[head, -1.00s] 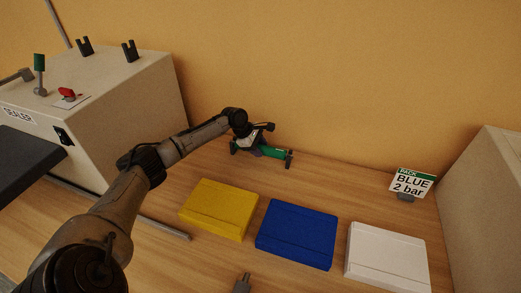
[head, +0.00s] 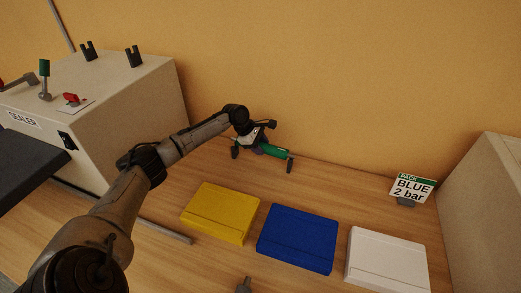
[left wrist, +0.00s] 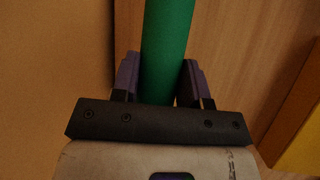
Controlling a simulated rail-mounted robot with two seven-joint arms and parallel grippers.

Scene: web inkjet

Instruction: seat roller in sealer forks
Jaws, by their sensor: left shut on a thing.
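The green roller (head: 273,152) lies across the back of the bench near the wall, at or just above a dark stand (head: 290,166); I cannot tell whether they touch. My left gripper (head: 256,144) is shut on the roller near its middle. In the left wrist view the roller (left wrist: 166,45) runs between the two fingers (left wrist: 161,82). The sealer (head: 130,105) is the beige box at left. Its two dark forks, the left one (head: 88,52) and the right one (head: 134,57), stand upright and empty on top.
Yellow (head: 219,212), blue (head: 296,239) and white (head: 386,260) flat cases lie in front of the roller. A lever with a green grip (head: 45,68) and a red switch (head: 71,98) stand on the sealer's top.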

